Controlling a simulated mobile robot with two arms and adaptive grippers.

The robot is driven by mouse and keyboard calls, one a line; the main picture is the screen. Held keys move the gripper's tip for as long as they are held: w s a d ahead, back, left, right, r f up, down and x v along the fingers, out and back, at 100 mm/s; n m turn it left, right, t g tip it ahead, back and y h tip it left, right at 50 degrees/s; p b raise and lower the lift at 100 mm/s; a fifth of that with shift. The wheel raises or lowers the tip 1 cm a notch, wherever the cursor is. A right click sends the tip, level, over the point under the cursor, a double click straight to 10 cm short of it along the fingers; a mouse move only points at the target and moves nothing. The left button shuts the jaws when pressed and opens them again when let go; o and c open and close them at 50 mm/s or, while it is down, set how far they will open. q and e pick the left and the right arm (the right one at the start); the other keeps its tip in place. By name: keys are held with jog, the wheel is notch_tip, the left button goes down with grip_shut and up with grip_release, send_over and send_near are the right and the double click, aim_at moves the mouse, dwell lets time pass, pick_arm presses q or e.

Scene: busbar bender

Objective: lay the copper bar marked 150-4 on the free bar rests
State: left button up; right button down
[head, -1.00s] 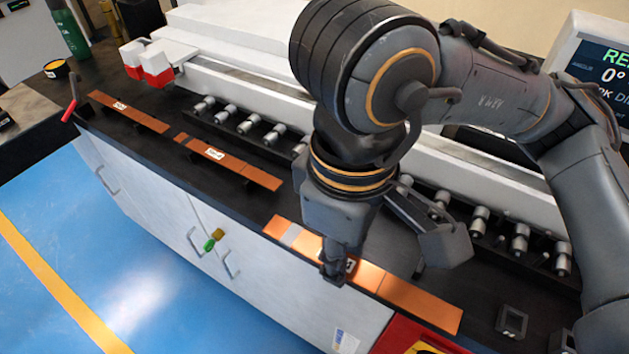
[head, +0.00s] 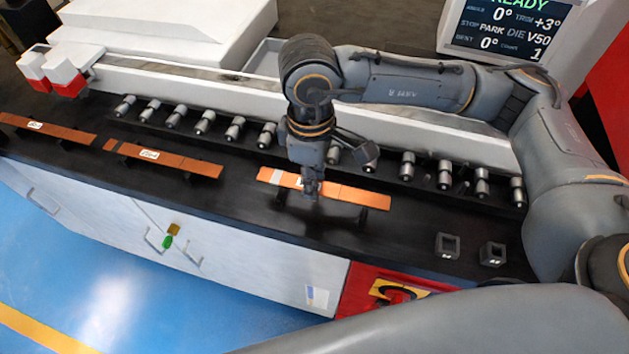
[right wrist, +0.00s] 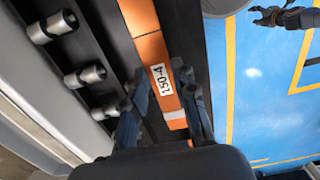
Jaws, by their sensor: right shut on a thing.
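The copper bar marked 150-4 (head: 358,195) lies level along the black bench top, with a pale band near its left end. My right gripper (head: 312,190) is shut on it near the label, pointing down from above. The right wrist view shows the label 150-4 (right wrist: 161,79) between my fingers (right wrist: 165,108). Dark bar rests (head: 363,213) show at the bar's underside; whether it touches them I cannot tell. A dark gripper, apparently my left, (right wrist: 278,16) shows far off over the blue floor in the right wrist view, too small to read.
Two more labelled copper bars, a middle one (head: 180,162) and a left one (head: 50,129), lie to the left. A row of metal rollers (head: 235,128) runs behind. Two small dark blocks, one (head: 447,246) and another (head: 492,254), stand at right. A screen (head: 508,27) reads READY.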

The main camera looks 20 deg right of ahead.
notch_tip(320, 180, down, 3)
jog(key=shift+w+d+f, duration=0.1)
jog(key=shift+f, duration=0.2)
jog(key=c, duration=1.1)
grip_release()
jog(key=shift+o, duration=0.2)
jog(key=shift+r, duration=0.15)
